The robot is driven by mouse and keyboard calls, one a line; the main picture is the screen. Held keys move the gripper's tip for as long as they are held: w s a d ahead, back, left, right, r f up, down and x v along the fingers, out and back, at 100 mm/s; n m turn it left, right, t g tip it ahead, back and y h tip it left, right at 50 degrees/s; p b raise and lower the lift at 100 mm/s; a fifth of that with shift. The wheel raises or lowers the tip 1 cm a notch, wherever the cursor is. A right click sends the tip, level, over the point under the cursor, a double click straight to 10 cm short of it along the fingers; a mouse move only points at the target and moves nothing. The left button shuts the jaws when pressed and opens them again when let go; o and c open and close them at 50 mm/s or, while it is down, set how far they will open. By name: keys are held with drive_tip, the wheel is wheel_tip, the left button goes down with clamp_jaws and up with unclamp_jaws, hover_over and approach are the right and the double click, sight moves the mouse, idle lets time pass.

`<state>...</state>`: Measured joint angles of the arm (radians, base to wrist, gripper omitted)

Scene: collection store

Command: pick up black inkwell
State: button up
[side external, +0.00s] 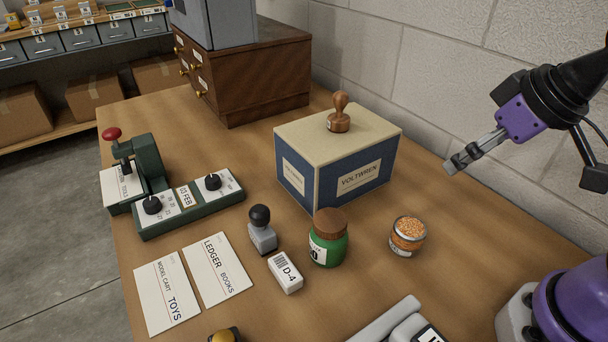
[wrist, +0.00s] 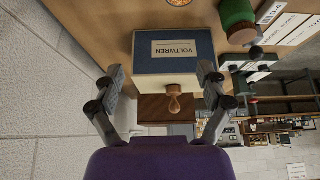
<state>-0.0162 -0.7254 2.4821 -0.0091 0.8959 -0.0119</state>
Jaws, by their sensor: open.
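I see no thing that I can clearly name as a black inkwell in either view. My gripper (side external: 462,163) is in the air at the right of the side view, to the right of the blue VOLTWRIEN box (side external: 361,176) and above the table. In the wrist view its two fingers (wrist: 162,76) stand wide apart with nothing between their tips. The box (wrist: 174,51) and the wooden-handled stamp (wrist: 174,100) on it show beyond them. That stamp (side external: 339,114) stands upright on the box's cream lid in the side view.
In front of the box are a green jar (side external: 328,243), a glass jar of orange bits (side external: 407,238), a black-knobbed stamp (side external: 262,232) and a D-4 block (side external: 285,273). A green press (side external: 146,170) stands left. The wall (side external: 440,75) rises behind the table.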

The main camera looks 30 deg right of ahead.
drive_tip(key=w+a+n+y, duration=0.1)
drive_tip(key=w+a+n, duration=0.2)
drive_tip(key=a+n, duration=0.15)
drive_tip(key=n+g+y, duration=0.4)
drive_tip(key=n+g, duration=0.2)
drive_tip(key=n, duration=0.7)
approach(225, 338)
drive_tip(key=x, duration=0.5)
drive_tip(key=shift+s+a, duration=0.15)
drive_tip(key=shift+s, duration=0.15)
drive_tip(key=shift+w+x, duration=0.2)
drive_tip(key=shift+x, duration=1.2)
drive_tip(key=shift+w+x, duration=0.15)
drive_tip(key=shift+x, duration=1.2)
drive_tip(key=shift+f, duration=0.1)
drive_tip(key=c, duration=1.4)
